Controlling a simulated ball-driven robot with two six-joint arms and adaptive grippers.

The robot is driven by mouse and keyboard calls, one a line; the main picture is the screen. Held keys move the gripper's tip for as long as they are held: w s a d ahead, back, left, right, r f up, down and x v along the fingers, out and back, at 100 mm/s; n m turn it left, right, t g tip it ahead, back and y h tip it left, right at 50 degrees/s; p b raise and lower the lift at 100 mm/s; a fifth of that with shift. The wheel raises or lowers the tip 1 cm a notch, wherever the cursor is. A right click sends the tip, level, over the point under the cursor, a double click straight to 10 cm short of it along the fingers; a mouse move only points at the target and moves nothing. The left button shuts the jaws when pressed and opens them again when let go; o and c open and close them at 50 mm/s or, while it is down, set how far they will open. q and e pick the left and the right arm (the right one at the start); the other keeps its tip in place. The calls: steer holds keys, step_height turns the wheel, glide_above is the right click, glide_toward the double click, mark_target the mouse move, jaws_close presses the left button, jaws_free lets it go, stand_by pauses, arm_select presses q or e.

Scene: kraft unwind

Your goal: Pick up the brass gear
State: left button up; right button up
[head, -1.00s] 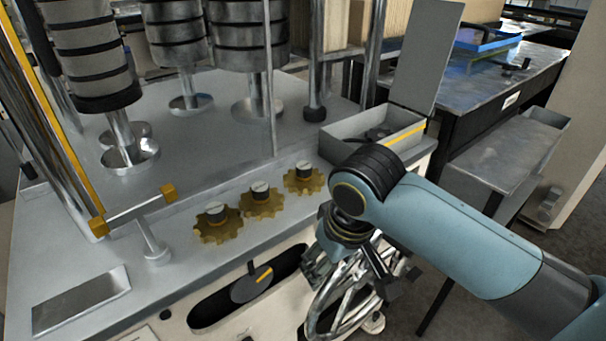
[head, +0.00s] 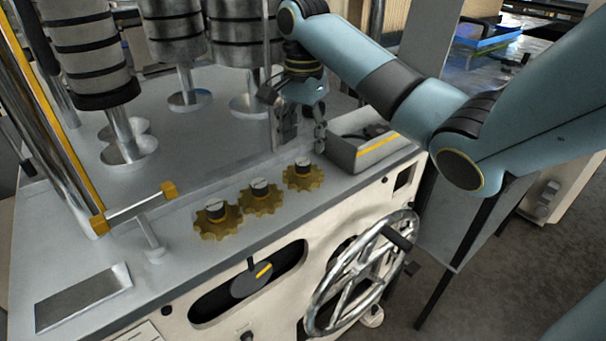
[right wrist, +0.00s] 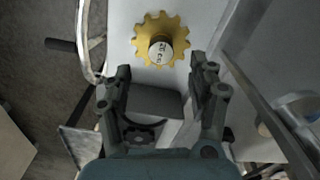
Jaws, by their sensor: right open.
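Three brass gears stand in a row on the grey machine top in the head view: the left gear (head: 210,229), the middle gear (head: 256,207) and the right gear (head: 302,182). Each has a dark hub with a pale cap. My right gripper (head: 302,138) points down, open and empty, behind and above the right gear, beside the grey tray. In the right wrist view, one brass gear (right wrist: 146,29) lies just beyond the open fingers (right wrist: 162,75), not between them. My left gripper is not in view.
The open grey tray (head: 390,155) holds dark parts. A chrome handwheel (head: 361,262) stands out from the machine's front, below and right of the gears. Banded rollers (head: 87,50) on posts stand behind. A brass-ended bar (head: 135,208) is at left.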

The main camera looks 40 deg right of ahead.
mark_target(303, 161)
step_height(303, 161, down, 7)
steer(key=shift+r+p, duration=0.2)
steer(key=shift+p, duration=0.15)
steer(key=shift+w, duration=0.1)
jaws_close()
